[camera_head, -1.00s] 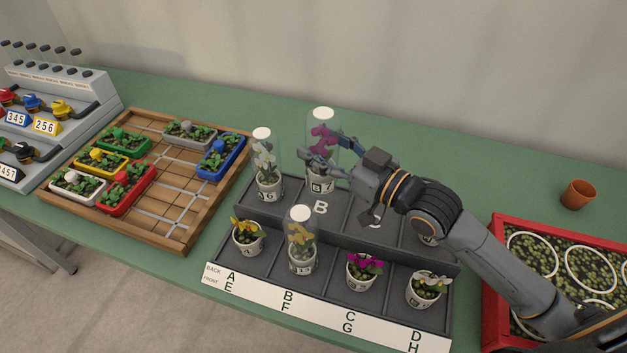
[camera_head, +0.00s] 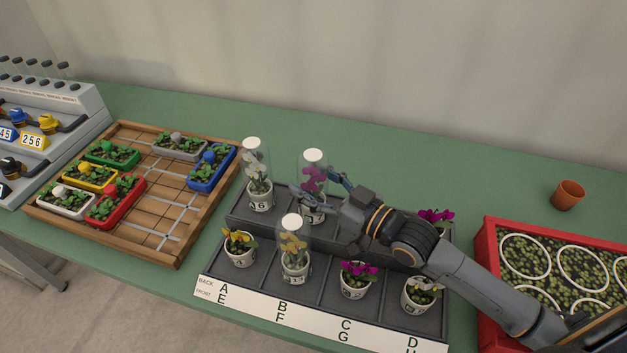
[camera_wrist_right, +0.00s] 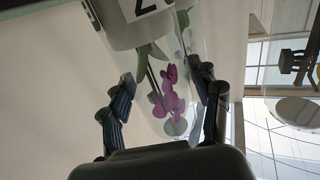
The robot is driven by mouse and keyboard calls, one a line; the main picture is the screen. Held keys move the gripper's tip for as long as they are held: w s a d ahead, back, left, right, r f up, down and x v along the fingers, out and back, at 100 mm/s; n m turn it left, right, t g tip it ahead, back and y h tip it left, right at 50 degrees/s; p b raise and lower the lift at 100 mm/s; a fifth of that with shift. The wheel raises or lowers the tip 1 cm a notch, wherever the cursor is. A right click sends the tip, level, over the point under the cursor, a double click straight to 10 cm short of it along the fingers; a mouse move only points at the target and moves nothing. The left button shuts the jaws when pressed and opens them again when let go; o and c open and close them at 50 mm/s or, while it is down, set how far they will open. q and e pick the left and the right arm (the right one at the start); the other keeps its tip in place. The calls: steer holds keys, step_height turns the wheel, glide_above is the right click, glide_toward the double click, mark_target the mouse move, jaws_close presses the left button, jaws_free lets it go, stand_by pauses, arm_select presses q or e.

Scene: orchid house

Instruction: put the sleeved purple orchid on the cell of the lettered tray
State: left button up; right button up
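The sleeved purple orchid (camera_head: 313,175) is upright in a clear sleeve with a white top. Its white pot is at the back-row cell B of the dark lettered tray (camera_head: 290,312), just right of the sleeved white orchid (camera_head: 258,180). The pot looks down at the cell floor, but contact is hard to confirm. My right gripper (camera_head: 334,192) reaches in from the right, with its fingers on both sides of the sleeve. In the right wrist view the fingers (camera_wrist_right: 165,95) flank the sleeve closely, with purple flowers (camera_wrist_right: 170,92) between them. My left gripper is not in view.
Another purple orchid (camera_head: 436,217) stands at back right. A red crate (camera_head: 484,270) and terracotta pot (camera_head: 567,195) are right.

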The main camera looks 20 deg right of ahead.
mark_target(325, 189)
steer(key=shift+o, duration=0.8)
steer(key=shift+r, duration=0.25)
steer(key=v, duration=0.5)
steer(key=shift+s+d+f+b, duration=0.2)
steer(key=shift+s+d+b, duration=0.1)
steer(key=shift+b, duration=0.1)
steer(key=shift+v, duration=0.8)
steer(key=shift+r, duration=0.1)
